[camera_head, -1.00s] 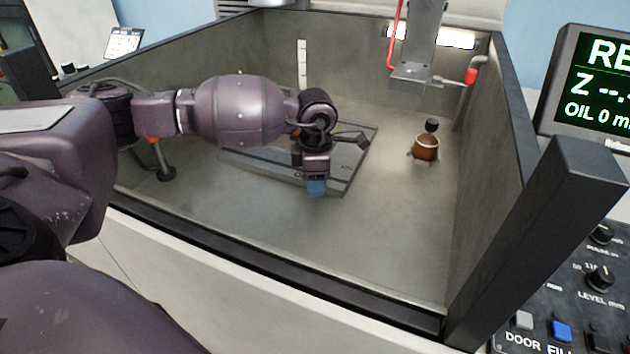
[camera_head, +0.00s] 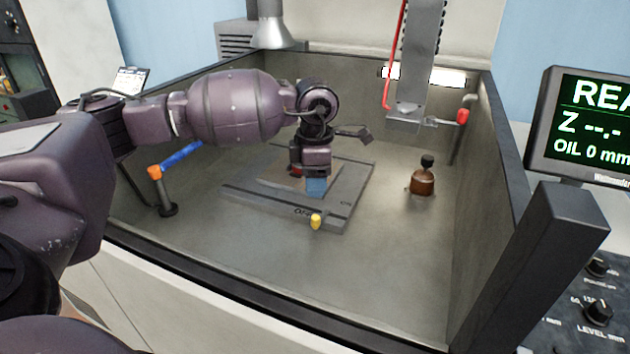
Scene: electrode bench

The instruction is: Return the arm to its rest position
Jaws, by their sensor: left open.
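My left arm reaches in from the left over the wall of the grey tank (camera_head: 400,265). My left gripper (camera_head: 316,187) points down with blue fingertips and is open. It is over the front part of a grey slotted plate (camera_head: 245,194) on the tank floor. Whether the fingertips touch the plate is unclear. A thin flat sheet or workpiece on the plate is partly hidden behind the gripper. My right gripper is out of view.
A yellow knob (camera_head: 316,221) sits at the plate's front. A blue nozzle (camera_head: 181,155) on a black stand is at left. A brown pot (camera_head: 422,184) stands at right, below a hanging grey column (camera_head: 420,60). The front floor is clear. A display (camera_head: 590,120) stands outside, right.

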